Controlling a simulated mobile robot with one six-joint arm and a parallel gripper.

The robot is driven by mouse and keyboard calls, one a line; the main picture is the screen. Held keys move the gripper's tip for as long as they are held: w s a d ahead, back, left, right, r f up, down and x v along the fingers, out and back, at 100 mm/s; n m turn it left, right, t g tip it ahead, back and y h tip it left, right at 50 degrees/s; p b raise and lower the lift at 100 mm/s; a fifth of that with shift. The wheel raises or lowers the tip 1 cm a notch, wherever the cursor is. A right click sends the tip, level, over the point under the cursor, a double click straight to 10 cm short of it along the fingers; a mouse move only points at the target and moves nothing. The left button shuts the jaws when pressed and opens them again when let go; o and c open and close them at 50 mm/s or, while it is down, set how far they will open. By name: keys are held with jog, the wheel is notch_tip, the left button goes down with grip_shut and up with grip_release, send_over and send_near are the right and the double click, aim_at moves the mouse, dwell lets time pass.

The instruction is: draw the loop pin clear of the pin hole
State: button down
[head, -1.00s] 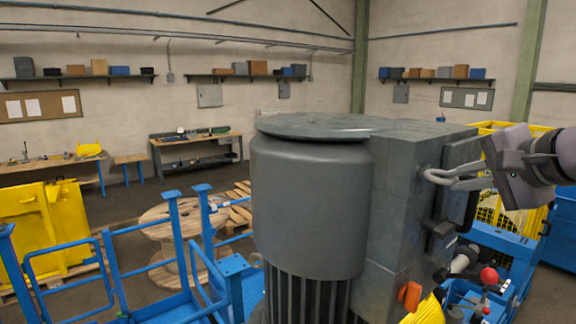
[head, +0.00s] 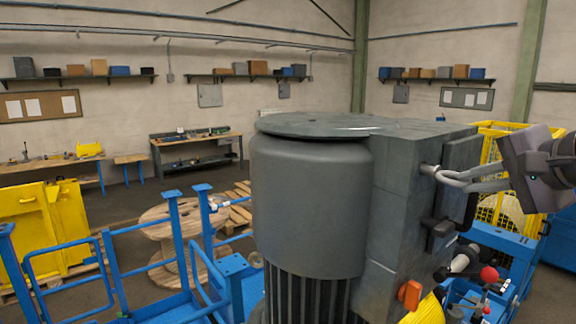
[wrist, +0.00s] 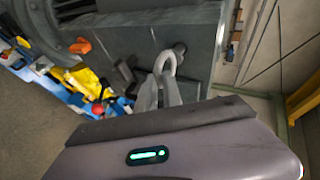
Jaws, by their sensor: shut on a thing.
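The loop pin (head: 437,173) is a grey metal loop on a short shank at the right side of the big grey housing (head: 400,190). It also shows in the wrist view (wrist: 166,62), where the shank meets the housing's flat face. The pin hole itself is hidden behind the shank. I cannot tell how deep the shank sits, or whether its tip is still inside. My gripper (head: 465,184) is shut on the loop, coming from the right. Its two grey fingers also show in the wrist view (wrist: 160,92), closed at the loop's near end.
A black bracket (head: 438,236) and an orange part (head: 410,294) stick out from the housing below the pin. A red-knobbed lever (head: 489,274) and a yellow mesh cage (head: 500,208) stand near my gripper. Open air lies above my wrist.

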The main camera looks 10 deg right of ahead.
jog(key=s+d, duration=0.3)
jog(key=s, duration=0.5)
dwell(0.6)
jog(key=shift+d, duration=0.1)
